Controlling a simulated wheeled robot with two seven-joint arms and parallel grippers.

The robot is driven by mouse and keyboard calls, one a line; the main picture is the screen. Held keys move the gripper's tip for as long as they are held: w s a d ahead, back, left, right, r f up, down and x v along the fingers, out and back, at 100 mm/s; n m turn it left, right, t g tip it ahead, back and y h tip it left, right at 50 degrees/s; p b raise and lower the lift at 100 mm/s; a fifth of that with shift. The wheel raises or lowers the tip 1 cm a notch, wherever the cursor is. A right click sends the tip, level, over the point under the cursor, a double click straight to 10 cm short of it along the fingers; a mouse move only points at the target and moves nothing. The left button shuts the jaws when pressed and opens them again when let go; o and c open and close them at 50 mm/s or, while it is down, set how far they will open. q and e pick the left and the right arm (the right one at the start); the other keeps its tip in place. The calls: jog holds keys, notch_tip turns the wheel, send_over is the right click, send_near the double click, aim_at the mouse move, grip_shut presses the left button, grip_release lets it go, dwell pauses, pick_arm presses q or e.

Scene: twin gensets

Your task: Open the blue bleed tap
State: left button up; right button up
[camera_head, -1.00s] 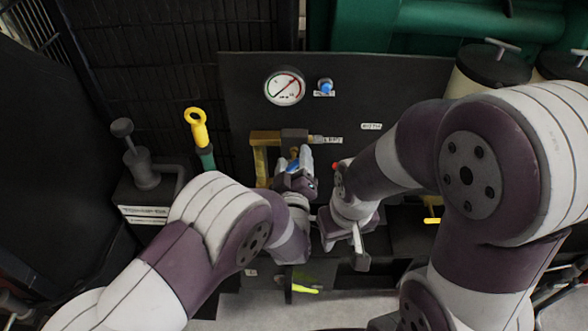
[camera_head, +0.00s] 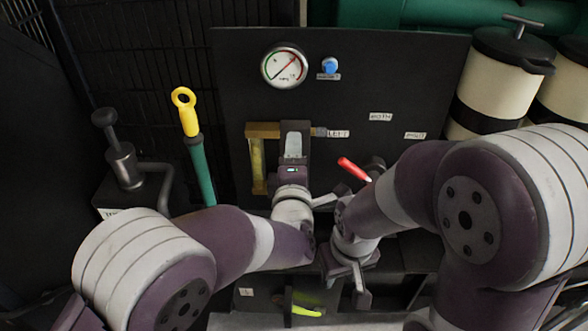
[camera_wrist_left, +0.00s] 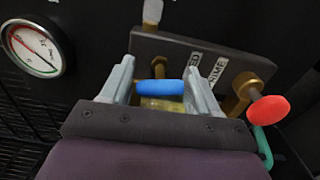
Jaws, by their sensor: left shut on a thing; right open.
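The blue bleed tap handle (camera_wrist_left: 160,87) shows in the left wrist view as a short blue bar. It lies crosswise between the two fingers of my left gripper (camera_wrist_left: 160,90), which is shut on it. A plate behind it carries labels, partly readable as "ED" and "PRIME". In the head view my left gripper (camera_head: 293,145) is in front of the dark panel, right of a brass pipe, and hides the tap handle. My right gripper (camera_head: 346,280) is open and empty, lower and to the right, pointing down.
A pressure gauge (camera_head: 285,67) and a round blue knob (camera_head: 330,66) sit higher on the panel (camera_head: 420,75). A red lever (camera_head: 354,169) is close to my right arm. A red knob (camera_wrist_left: 268,109) is right of the tap. A yellow-ringed green handle (camera_head: 190,120) stands left.

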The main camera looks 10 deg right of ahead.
pick_arm(q)
jog(key=shift+s+f+n+b, duration=0.1)
jog(key=shift+f+n+b, duration=0.3)
jog(key=shift+n+b, duration=0.85)
jog(key=o, duration=0.8)
jog(key=shift+c, duration=0.2)
jog(key=shift+o, duration=0.9)
jog(key=shift+d, duration=0.1)
jog(key=shift+r, duration=0.2)
